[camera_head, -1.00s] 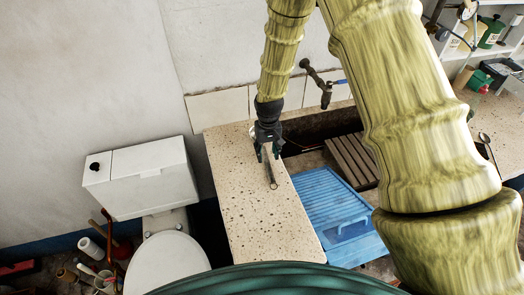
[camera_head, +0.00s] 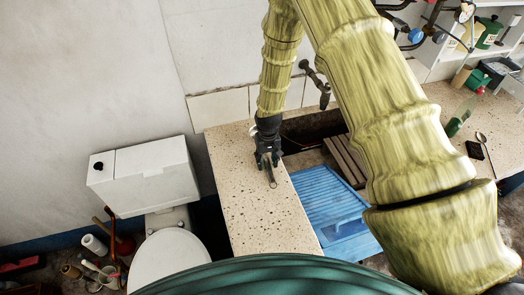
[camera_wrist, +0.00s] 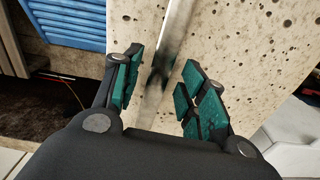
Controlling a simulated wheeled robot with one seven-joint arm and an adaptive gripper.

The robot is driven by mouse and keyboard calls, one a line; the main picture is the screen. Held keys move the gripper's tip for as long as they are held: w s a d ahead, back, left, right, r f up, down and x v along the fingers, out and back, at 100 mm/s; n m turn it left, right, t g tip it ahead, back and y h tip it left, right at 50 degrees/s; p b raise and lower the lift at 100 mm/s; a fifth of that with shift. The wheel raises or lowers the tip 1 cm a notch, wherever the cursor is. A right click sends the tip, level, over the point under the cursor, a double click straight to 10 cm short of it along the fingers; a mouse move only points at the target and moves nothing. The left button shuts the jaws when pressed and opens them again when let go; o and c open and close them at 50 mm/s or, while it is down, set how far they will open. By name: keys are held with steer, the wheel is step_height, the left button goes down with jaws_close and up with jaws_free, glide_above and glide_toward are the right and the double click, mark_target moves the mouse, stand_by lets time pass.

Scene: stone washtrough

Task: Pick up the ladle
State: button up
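My gripper (camera_head: 268,160) is low over the speckled stone counter, in the middle of the head view. A slim metal strip (camera_head: 271,178), like a utensil handle, lies under it and sticks out toward the viewer. In the wrist view the shiny strip (camera_wrist: 173,40) runs between the two green-padded fingers (camera_wrist: 160,90), with gaps on both sides. The fingers are open. No bowl shows on this strip, and its far end is hidden, so I cannot tell if it is the ladle. A spoon-shaped metal utensil with a round bowl (camera_head: 481,137) lies on the right-hand counter.
A blue ribbed washboard tray (camera_head: 325,196) is just right of the counter slab (camera_head: 262,222). A dark basin with wooden slats (camera_head: 345,158) and a tap (camera_head: 315,80) lie behind. A green bottle (camera_head: 456,122) lies at right. A toilet (camera_head: 145,178) stands at left.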

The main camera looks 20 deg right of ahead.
jaws_close()
